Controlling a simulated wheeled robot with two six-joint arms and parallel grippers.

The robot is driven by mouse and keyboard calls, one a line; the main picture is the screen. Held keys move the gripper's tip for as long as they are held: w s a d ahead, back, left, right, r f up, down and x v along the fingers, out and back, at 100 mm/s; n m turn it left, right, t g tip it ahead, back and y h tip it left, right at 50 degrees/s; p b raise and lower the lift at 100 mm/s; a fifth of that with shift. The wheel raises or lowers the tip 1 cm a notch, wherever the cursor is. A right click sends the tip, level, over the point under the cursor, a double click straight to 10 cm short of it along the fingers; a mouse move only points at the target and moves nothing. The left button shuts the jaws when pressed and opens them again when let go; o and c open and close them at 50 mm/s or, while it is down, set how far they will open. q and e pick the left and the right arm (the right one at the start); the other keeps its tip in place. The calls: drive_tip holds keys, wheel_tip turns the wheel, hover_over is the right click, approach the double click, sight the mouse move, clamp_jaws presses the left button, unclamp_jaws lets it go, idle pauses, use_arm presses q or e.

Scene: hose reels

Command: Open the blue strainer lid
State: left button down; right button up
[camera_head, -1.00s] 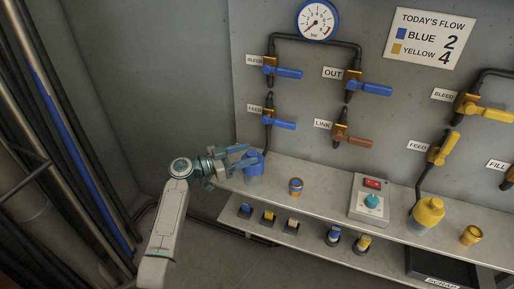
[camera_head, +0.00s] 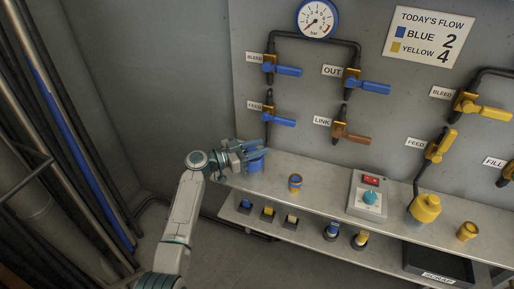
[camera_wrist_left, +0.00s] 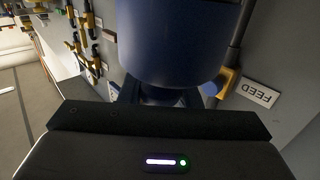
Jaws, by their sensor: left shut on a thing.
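The blue strainer (camera_head: 257,165) stands at the left end of the shelf, with its blue lid (camera_head: 256,153) on top. My left gripper (camera_head: 250,150) reaches in from the left and is shut on the lid, which the fingers partly cover. In the left wrist view a large dark-blue round part of the strainer (camera_wrist_left: 178,40) fills the top middle, just beyond the dark gripper body. The fingertips are mostly hidden there. I cannot tell whether the lid has turned or lifted. My right gripper is not in view.
Blue FEED (camera_head: 280,121) and BLEED (camera_head: 285,70) valve handles stick out from the wall above the strainer. Several small blocks sit on the lower ledge.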

use_arm(q)
drive_tip(key=shift+w+d+r+n+g+y, duration=0.2)
drive_tip(key=shift+w+r+n+g+y, duration=0.1)
drive_tip(key=shift+w+n+y, duration=0.35)
drive_tip(key=shift+w+d+r+n+g+y, duration=0.15)
drive_tip(key=shift+w+d+n+g+y, duration=0.1)
drive_tip(key=shift+w+n+g+y, duration=0.35)
drive_tip(key=shift+w+d+n+g+y+p, duration=0.2)
drive_tip(key=shift+w+n+g+y, duration=0.1)
drive_tip(key=shift+w+n+g, duration=0.2)
drive_tip(key=shift+w+d+n+g+y+p, duration=0.15)
drive_tip(key=shift+w+n+g+y, duration=0.15)
drive_tip(key=shift+w, duration=0.25)
